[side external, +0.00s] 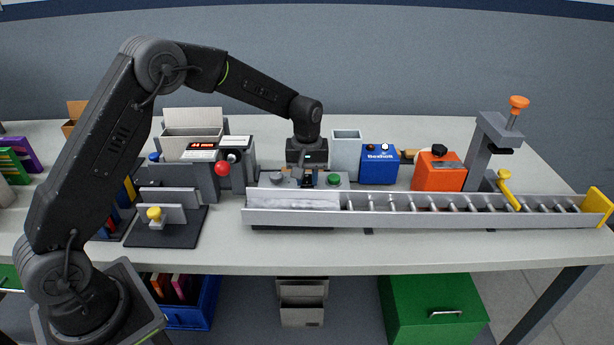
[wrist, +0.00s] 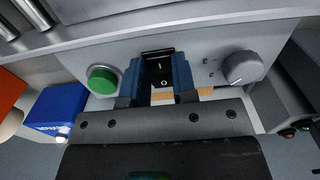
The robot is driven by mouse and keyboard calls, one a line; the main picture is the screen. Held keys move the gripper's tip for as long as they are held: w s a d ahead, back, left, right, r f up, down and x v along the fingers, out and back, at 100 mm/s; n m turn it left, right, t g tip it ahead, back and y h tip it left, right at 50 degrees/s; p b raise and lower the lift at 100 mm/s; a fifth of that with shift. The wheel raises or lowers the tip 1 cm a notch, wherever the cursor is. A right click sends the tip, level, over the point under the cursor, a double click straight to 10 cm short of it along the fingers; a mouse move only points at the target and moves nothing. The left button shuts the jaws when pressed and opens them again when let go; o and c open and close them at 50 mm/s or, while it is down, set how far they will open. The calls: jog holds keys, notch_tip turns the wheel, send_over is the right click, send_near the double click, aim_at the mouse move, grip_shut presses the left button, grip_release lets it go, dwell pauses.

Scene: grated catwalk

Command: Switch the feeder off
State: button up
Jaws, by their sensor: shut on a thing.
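The feeder's grey control box (side external: 345,186) stands behind the roller track, below my gripper (side external: 308,180). In the wrist view its panel (wrist: 215,52) carries a green button (wrist: 102,79), a black rocker switch (wrist: 162,73) marked I and O, and a grey knob (wrist: 241,67). My gripper (wrist: 160,78) is shut on the rocker switch, with one blue finger at each side of it. The O mark is on the side toward my gripper. Which way the rocker is tipped I cannot tell. In the side view my gripper mostly hides the switch.
The roller track (side external: 400,215) runs along the front of the bench. A blue box (side external: 379,165), an orange box (side external: 438,171) and a grey stand (side external: 487,150) are to the right. A red-knobbed lever (side external: 222,168) stands close left of my gripper.

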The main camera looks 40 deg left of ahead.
jog(key=shift+c, duration=0.6)
jog(key=shift+w+a+r+g+h, duration=0.1)
jog(key=shift+w+g+h, duration=0.05)
jog(key=shift+g+h, duration=0.4)
jog(key=shift+w+a+r+g+h, duration=0.1)
jog(key=shift+g+h, duration=0.45)
jog(key=o, duration=0.9)
jog(key=shift+f, duration=0.1)
jog(key=v, duration=1.3)
jog(key=shift+r, duration=0.45)
